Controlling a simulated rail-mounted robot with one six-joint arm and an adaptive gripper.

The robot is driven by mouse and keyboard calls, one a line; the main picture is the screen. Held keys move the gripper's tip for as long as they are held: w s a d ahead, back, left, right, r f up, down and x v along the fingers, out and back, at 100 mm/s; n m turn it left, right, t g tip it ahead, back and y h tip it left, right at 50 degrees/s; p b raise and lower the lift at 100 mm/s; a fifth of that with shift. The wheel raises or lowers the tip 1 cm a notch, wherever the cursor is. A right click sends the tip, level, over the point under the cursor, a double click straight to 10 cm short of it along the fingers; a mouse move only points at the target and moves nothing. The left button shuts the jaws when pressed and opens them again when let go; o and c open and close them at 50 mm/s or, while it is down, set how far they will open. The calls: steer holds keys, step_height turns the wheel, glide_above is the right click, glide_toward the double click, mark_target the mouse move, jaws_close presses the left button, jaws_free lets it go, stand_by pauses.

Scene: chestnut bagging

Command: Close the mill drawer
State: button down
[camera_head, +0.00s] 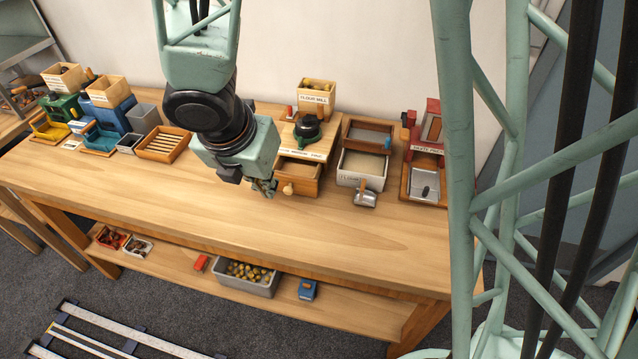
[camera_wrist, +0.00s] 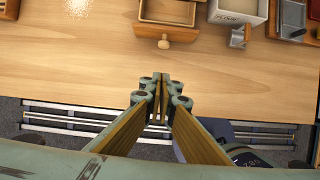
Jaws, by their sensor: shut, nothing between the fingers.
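The flour mill (camera_head: 315,99) stands at the back of the bench. Its drawer (camera_head: 301,172) juts out at the front, open, with a round wooden knob (camera_head: 288,189). In the wrist view the open drawer (camera_wrist: 170,11) is at the top, cut by the frame edge, with its knob (camera_wrist: 164,43) toward me. My gripper (camera_head: 267,189) is shut and empty, just left of the knob in the head view. In the wrist view my gripper (camera_wrist: 160,82) is in front of the knob, with bare tabletop showing between them. It does not appear to touch the drawer.
Right of the drawer stand a white flour bin (camera_head: 360,171), a metal scoop (camera_head: 365,198) and a red-framed station (camera_head: 425,176). A slatted wooden tray (camera_head: 164,145) and coloured mills are to the left. Pale powder (camera_wrist: 76,5) lies on the tabletop. The bench front (camera_head: 240,220) is clear.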

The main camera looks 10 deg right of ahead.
mark_target(300, 177)
steer(key=shift+b+x, duration=2.5)
steer(key=shift+x, duration=2.3)
steer(key=shift+w+d+f, duration=0.1)
steer(key=shift+w+d, duration=0.25)
steer(key=shift+w, duration=0.25)
steer(key=shift+w+d+r, duration=0.1)
steer(key=shift+w+d, duration=0.2)
steer(key=shift+w, duration=0.35)
steer(key=shift+w+d+f, duration=0.1)
steer(key=shift+w+d, duration=0.25)
steer(key=shift+w, duration=0.25)
